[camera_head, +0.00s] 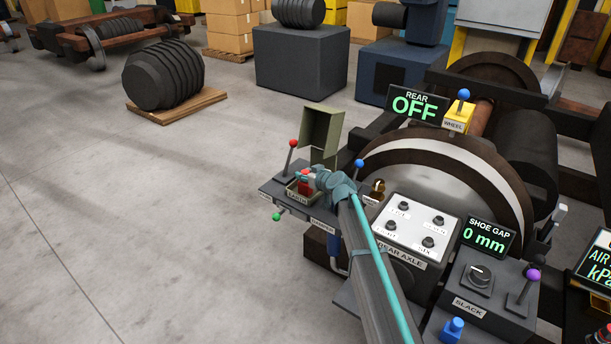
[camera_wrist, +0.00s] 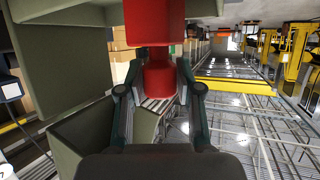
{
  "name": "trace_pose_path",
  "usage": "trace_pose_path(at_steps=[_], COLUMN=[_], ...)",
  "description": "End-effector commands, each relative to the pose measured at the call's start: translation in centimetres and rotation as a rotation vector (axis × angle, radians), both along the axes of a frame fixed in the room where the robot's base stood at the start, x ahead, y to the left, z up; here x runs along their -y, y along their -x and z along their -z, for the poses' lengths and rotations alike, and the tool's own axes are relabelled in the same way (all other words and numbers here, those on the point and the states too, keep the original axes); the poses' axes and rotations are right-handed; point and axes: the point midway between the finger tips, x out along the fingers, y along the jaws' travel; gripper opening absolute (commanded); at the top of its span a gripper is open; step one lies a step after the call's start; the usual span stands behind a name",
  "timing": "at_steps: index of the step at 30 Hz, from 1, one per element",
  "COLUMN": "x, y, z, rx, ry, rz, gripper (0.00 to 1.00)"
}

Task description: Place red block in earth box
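The red block (camera_wrist: 160,80) is between my gripper's fingers (camera_wrist: 160,92) in the wrist view; it has a wide upper part, a narrow neck and a smaller lower part. My gripper appears shut on it, though the contact is partly hidden. In the head view the red block (camera_head: 305,187) shows at the tip of my gripper (camera_head: 313,181), over or inside the small olive earth box (camera_head: 297,198). The box's lid (camera_head: 321,130) stands open behind. In the wrist view, olive box walls (camera_wrist: 85,140) are at lower left. I cannot tell whether the block touches the box floor.
A red-knobbed lever (camera_head: 291,153) stands left of the box, a blue-knobbed one (camera_head: 359,166) to its right, and a green knob (camera_head: 277,216) below. The rear axle panel (camera_head: 408,225) and a large wheel (camera_head: 450,170) are to the right.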

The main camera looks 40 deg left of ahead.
Motion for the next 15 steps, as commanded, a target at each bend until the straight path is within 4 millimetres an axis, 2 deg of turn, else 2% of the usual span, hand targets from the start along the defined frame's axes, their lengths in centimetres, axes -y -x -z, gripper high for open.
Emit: trace_pose_path(at_steps=[1, 3, 15], x=[0.0, 0.0, -0.01], y=[0.0, 0.0, 0.0], z=[-0.05, -0.05, -0.33], rx=[0.0, 0.0, 0.0], ry=[0.0, 0.0, 0.0], rz=[0.0, 0.0, 0.0], gripper=[0.47, 0.54, 0.54])
